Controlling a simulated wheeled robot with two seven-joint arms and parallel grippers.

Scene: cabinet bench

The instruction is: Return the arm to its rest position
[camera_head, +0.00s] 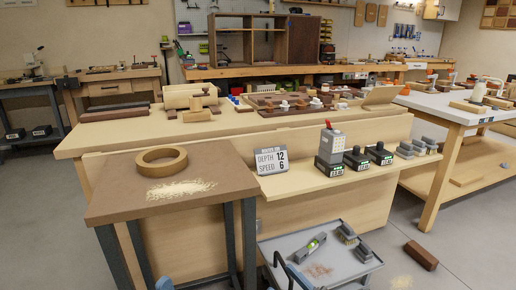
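Neither of my grippers shows clearly in the head view, and I cannot see either arm. A small blue piece at the bottom edge, left of centre, is cut off, and I cannot tell what it is. The task names no other object.
A brown side table (115,207) with a tan ring (161,160) and shavings stands at the near left. A long bench (240,128) bears wooden parts; its front shelf (290,186) holds a sign (271,161) and dark devices. A grey cart (345,272) and a brown block (421,256) are low right.

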